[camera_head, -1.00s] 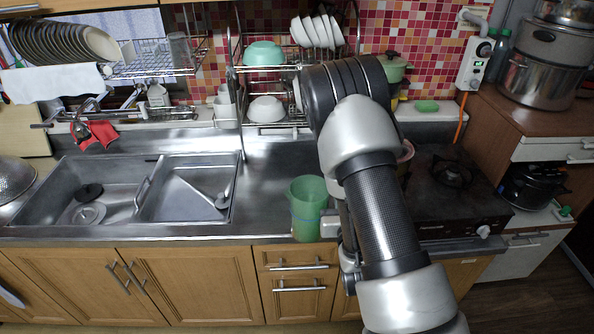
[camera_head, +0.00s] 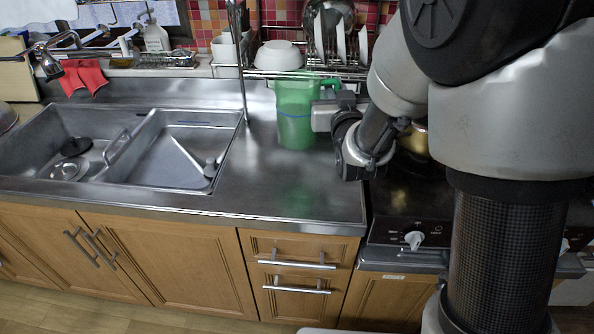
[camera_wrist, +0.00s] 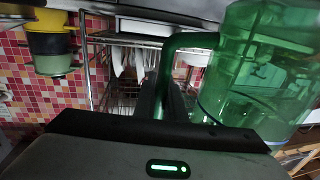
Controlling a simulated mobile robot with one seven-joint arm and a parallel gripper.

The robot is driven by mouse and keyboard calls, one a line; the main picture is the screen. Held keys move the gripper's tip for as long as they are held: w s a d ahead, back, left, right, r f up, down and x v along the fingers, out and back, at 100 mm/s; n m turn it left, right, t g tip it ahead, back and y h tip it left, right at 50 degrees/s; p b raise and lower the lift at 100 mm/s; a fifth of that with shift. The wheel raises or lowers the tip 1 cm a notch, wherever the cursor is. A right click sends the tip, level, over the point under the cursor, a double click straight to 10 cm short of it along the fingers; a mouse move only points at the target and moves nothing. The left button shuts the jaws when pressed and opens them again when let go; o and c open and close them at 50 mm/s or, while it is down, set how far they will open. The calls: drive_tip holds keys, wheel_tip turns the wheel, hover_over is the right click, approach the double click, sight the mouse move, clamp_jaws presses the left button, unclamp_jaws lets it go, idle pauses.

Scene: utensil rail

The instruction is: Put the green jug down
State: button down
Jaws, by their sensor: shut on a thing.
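The translucent green jug (camera_head: 296,118) is upright over the steel counter right of the sink, in front of the dish rack. My gripper (camera_head: 328,104) is at its right side, shut on its handle. In the wrist view, the jug (camera_wrist: 265,70) fills the upper right, and its handle (camera_wrist: 185,40) runs down to the dark fingers of my gripper (camera_wrist: 165,95). A faint green reflection shows on the counter below the jug. I cannot tell whether its base touches the counter. The fingers partly hide the handle.
The steel counter (camera_head: 270,192) is bare in front of the jug. The double sink (camera_head: 180,150) lies left. The dish rack, with a white bowl (camera_head: 279,55), stands behind. The stove (camera_head: 405,205) is at the right, partly hidden by my arm.

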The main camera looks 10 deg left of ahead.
wheel_tip(320, 180, down, 9)
drive_tip(key=a+b, duration=0.1)
drive_tip(key=b, duration=0.2)
drive_tip(key=shift+f+y, duration=0.2)
drive_tip(key=shift+y, duration=0.1)
drive_tip(key=shift+s+a+f, duration=0.1)
drive_tip(key=shift+f+b, duration=0.1)
drive_tip(key=shift+b, duration=0.3)
drive_tip(key=c, duration=1.8)
unclamp_jaws()
